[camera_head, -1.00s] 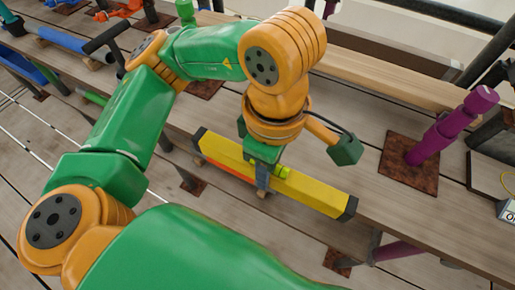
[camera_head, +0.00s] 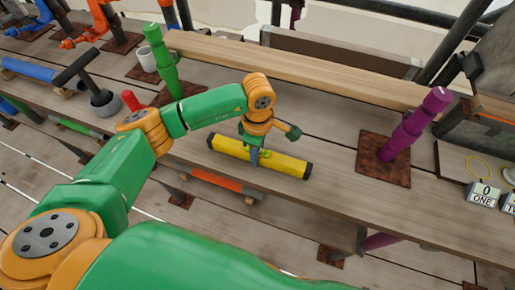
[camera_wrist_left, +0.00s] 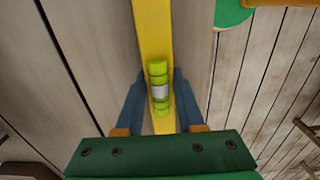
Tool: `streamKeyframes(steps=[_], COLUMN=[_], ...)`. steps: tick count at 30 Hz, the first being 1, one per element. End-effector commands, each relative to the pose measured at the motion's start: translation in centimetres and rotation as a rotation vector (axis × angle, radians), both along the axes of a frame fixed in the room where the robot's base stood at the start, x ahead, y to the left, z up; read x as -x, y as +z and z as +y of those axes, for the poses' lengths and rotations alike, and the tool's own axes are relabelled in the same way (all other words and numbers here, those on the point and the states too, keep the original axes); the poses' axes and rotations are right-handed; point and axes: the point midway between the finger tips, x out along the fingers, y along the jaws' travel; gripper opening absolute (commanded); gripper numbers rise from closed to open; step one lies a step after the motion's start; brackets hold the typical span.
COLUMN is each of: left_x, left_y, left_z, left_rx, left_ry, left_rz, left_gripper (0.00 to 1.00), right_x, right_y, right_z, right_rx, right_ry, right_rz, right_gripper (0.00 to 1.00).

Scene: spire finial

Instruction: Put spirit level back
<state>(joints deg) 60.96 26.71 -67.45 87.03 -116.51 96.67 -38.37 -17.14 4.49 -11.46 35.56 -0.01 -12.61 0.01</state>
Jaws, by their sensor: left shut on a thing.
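The spirit level (camera_head: 288,165) is a long yellow bar with black end caps, lying at a slant over the wooden plank bench in the head view. In the left wrist view it is a yellow bar (camera_wrist_left: 152,30) with a bright green vial (camera_wrist_left: 158,85). My left gripper (camera_head: 255,158) comes from above and is shut on the level near its middle. In the left wrist view its blue fingers (camera_wrist_left: 160,104) flank the bar beside the vial. I cannot tell whether the level touches the planks. My right gripper is not in view.
A green post (camera_head: 164,62) stands behind left and a purple post (camera_head: 412,125) at right, on rusty plates. A long timber beam (camera_head: 300,65) runs between them. An orange bar (camera_head: 216,180) lies below the bench's front edge. Number blocks (camera_head: 484,194) sit at far right.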

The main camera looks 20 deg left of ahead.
Motion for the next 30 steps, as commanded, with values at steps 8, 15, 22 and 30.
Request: streamKeyframes(steps=[8,15,22,30], left_x=[0.0,0.0,-0.1,-0.1], left_y=[-0.3,-0.2,0.8,7.5], left_z=[0.0,0.0,-0.1,-0.1], left_rx=[0.001,0.001,0.002,0.002], left_ry=[0.0,0.001,0.001,0.0], left_rz=[0.0,0.0,-0.004,-0.008], left_gripper=[0.51,0.67,0.67,0.67], right_x=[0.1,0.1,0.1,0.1], right_y=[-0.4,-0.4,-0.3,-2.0], right_z=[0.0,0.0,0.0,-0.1], right_rx=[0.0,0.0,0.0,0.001], right_ry=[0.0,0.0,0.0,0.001], right_rz=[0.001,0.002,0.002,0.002], right_gripper=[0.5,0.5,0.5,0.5])
